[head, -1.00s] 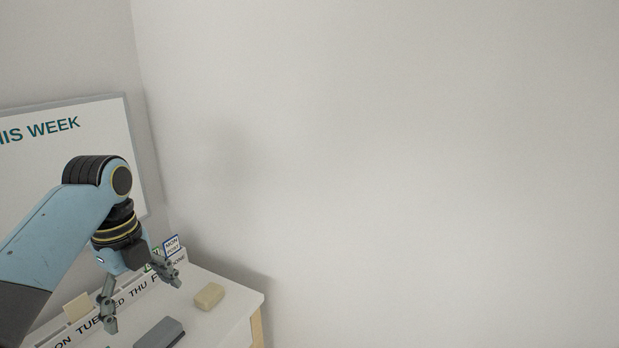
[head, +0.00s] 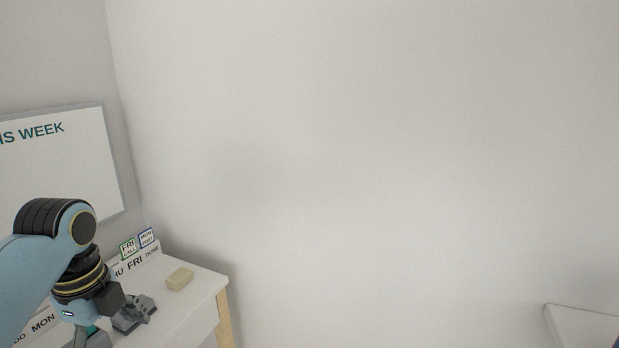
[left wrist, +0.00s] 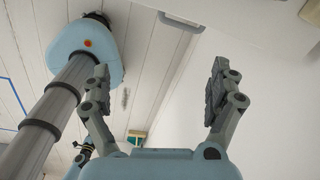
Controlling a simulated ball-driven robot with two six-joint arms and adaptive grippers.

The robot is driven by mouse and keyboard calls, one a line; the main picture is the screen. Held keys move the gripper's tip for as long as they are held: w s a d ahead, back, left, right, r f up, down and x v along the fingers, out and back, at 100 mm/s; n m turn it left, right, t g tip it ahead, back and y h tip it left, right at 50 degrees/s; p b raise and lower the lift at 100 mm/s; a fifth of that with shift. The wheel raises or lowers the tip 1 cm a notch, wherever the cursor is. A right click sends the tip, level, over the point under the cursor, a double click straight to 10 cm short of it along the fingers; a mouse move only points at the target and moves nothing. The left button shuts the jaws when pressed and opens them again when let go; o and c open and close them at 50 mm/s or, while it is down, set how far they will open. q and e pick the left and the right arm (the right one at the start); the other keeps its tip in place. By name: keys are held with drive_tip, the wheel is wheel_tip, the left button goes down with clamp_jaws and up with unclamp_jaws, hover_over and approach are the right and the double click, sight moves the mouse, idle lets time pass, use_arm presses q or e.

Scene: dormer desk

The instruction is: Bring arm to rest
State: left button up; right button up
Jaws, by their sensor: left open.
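My left gripper (head: 112,325) is at the lower left of the head view, above the white desk, partly cut off by the bottom edge. In the left wrist view its two grey fingers (left wrist: 160,92) stand wide apart with nothing between them. My right gripper does not show in the head view, and I cannot make it out in the left wrist view.
The white desk (head: 207,292) carries a beige block (head: 179,278) and a day strip with a green-edged FRI card (head: 128,248) and a blue-edged MON card (head: 147,238). A whiteboard (head: 70,170) hangs behind. A white surface (head: 585,326) shows at lower right.

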use_arm(q)
drive_tip(key=s+d+r+n+t, duration=0.2)
drive_tip(key=s+n, duration=0.7)
drive_tip(key=s, duration=0.2)
drive_tip(key=s+d+r+n+t, duration=0.1)
drive_tip(key=s+r+n, duration=0.1)
drive_tip(key=s+n, duration=0.9)
drive_tip(key=s+a+f+m+g+y+b, duration=0.1)
drive_tip(key=s+f+b, duration=0.15)
drive_tip(key=f, duration=1.35)
drive_tip(key=s+a+f+g+b, duration=0.1)
drive_tip(key=f+b, duration=0.2)
drive_tip(key=f, duration=1.4)
drive_tip(key=s+a+f+g+b, duration=0.1)
drive_tip(key=s+f+b, duration=0.2)
drive_tip(key=s+f, duration=1.4)
drive_tip(key=shift+s+a+f, duration=0.15)
drive_tip(key=shift+s+f, duration=0.05)
drive_tip(key=shift+f, duration=0.75)
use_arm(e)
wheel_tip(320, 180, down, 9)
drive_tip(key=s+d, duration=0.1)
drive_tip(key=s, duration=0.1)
